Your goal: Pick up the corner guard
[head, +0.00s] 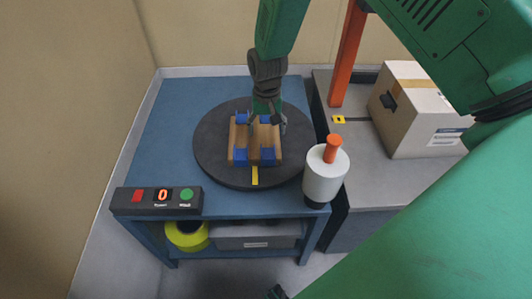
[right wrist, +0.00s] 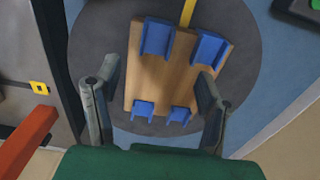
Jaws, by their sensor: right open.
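Several blue corner guards sit at the corners of a wooden block (right wrist: 160,80) on a dark round turntable (head: 212,150). Two larger-looking guards, one at the upper left (right wrist: 157,37) and one at the upper right (right wrist: 209,50), show in the right wrist view. Two more, at the lower left (right wrist: 143,110) and lower right (right wrist: 180,115), lie nearer the gripper. In the head view the front guards (head: 241,156) are clear; the rear ones are partly hidden by my gripper. My right gripper (head: 267,126) is open above the block's rear end, with nothing between its fingers. My left gripper does not show.
A white roll with an orange handle (head: 325,175) stands at the blue table's (head: 170,105) front right corner. A button box (head: 158,200) is front left. A cardboard box (head: 415,112) and orange post (head: 347,55) stand right. A yellow roll (head: 187,236) lies below.

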